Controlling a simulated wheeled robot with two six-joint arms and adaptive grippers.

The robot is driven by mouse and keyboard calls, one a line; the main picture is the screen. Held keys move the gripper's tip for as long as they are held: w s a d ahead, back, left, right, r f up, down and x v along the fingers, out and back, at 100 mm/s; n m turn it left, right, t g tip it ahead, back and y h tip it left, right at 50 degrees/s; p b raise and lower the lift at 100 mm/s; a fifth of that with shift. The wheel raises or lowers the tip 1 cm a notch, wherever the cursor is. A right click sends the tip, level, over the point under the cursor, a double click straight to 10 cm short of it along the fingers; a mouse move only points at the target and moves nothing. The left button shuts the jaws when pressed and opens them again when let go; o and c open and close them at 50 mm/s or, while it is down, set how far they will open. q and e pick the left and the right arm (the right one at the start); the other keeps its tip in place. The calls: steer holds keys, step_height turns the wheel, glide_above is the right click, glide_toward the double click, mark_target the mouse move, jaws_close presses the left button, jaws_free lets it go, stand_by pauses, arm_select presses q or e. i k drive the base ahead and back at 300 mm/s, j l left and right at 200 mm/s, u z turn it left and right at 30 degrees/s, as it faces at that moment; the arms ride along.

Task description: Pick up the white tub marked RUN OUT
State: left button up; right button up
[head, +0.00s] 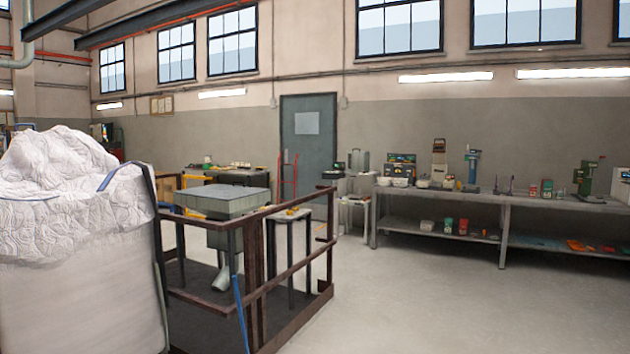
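No tub with a readable RUN OUT marking shows in the head view. Small white containers (401,182) stand at the left end of the long grey workbench (480,197) against the back wall. They are too small and far for me to read any marking or tell whether one is the tub. Neither of my grippers is in view.
A big white bulk bag (75,265) fills the left foreground. Beside it, a brown railing (290,290) encloses a platform with a grey-topped machine (222,200). A small table (290,215) stands by the railing. The floor (450,305) is clear at centre right.

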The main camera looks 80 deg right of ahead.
mark_target(425, 226)
steer(key=l+z, duration=0.4)
steer(key=k+l+z, duration=0.1)
steer(key=l+z, duration=0.2)
steer(key=z, duration=0.15)
steer(key=l+z, duration=0.4)
steer(key=i+l+z, duration=0.15)
steer(key=z, duration=0.25)
steer(key=i+l+z, duration=0.1)
steer(key=l+z, duration=0.35)
steer(key=i+l+z, duration=1)
steer(key=i+z, duration=0.55)
steer(key=i, duration=1.7)
steer(key=i+l, duration=0.1)
steer(key=i, duration=2.95)
steer(key=i+l+u, duration=0.1)
steer(key=i, duration=1.4)
steer(key=i+l+u, duration=0.15)
steer(key=i+u, duration=0.25)
steer(key=i+l+u, duration=0.45)
steer(key=i, duration=0.15)
steer(key=i+l+u, duration=0.4)
steer(key=i+j, duration=0.25)
steer(key=j, duration=0.2)
steer(key=i+j, duration=0.25)
steer(key=j, duration=0.2)
